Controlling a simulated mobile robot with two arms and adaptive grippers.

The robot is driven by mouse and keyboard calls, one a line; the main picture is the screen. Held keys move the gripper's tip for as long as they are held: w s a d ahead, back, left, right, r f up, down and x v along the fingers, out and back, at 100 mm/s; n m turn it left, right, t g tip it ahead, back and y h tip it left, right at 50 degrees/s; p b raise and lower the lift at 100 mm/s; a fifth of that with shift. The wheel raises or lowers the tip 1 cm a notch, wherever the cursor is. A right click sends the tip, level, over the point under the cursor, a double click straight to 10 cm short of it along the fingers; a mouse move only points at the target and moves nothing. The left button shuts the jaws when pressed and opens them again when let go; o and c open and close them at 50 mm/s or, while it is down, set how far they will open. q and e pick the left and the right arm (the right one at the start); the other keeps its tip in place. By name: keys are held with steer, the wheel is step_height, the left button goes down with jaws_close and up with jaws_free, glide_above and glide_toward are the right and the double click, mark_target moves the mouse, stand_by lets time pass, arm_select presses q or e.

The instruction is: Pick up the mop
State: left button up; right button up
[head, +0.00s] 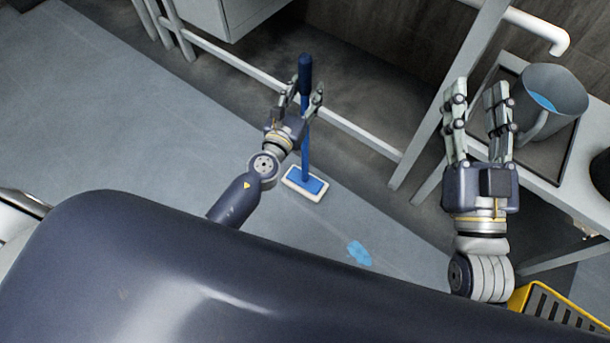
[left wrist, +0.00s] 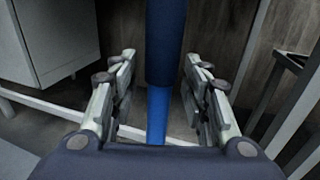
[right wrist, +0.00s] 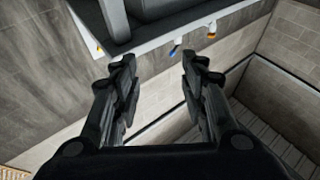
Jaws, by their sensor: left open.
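The mop has a blue handle with a dark blue grip (head: 305,72) at the top and a flat blue and white head (head: 305,183) on the floor. It stands nearly upright. My left gripper (head: 304,97) is open, with its fingers on either side of the handle near the grip. In the left wrist view the mop handle (left wrist: 158,112) stands between the spread fingers (left wrist: 160,85), with gaps on both sides. My right gripper (head: 473,95) is open and empty, near the table edge; its fingers (right wrist: 155,80) are apart in the right wrist view.
A table (head: 556,195) at the right holds a dark tray (head: 560,150) with a grey pitcher (head: 548,100). A metal rail (head: 350,128) runs behind the mop. A blue puddle (head: 359,252) lies on the floor. A yellow item (head: 545,300) is at the lower right.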

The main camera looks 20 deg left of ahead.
arm_select(q)
jaws_close()
steer(key=shift+r, duration=0.1)
